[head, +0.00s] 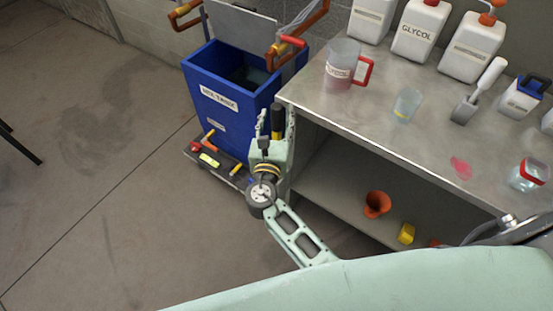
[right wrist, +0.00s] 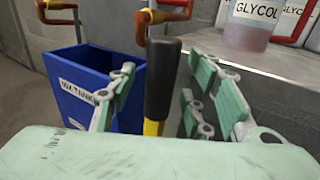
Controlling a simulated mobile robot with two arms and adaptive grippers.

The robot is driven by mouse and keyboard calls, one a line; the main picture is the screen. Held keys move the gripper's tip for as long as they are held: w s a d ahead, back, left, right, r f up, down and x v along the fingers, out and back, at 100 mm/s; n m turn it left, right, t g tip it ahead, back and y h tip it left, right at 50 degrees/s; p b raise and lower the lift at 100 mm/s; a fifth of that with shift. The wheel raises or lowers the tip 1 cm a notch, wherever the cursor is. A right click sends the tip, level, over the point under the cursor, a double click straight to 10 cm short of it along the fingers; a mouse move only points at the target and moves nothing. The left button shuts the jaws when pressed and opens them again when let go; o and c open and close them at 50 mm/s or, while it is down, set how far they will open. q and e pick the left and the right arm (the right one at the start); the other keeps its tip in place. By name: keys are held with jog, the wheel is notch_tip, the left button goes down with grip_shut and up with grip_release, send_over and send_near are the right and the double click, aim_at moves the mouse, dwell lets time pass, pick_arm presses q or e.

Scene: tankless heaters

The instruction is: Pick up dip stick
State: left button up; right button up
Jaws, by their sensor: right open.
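A stick with a thick black handle and a yellow shaft, which looks like the dip stick (right wrist: 162,75), stands upright in the right wrist view. Its black handle also shows in the head view (head: 277,122), beside the blue bin and the table's left end. My right gripper (head: 275,116) is open, with one finger on each side of the handle. In the right wrist view the fingers show left and right of the stick with gaps between, so it is not gripped. The lower shaft is hidden behind the gripper body. My left gripper is not in view.
The blue bin (head: 205,80) stands behind on a dark cart base (head: 215,165) with tools.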

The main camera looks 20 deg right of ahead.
jog(key=shift+w+d, duration=0.2)
jog(key=shift+w, duration=0.15)
jog(key=shift+c, duration=0.4)
grip_shut()
jog(key=shift+r, duration=0.1)
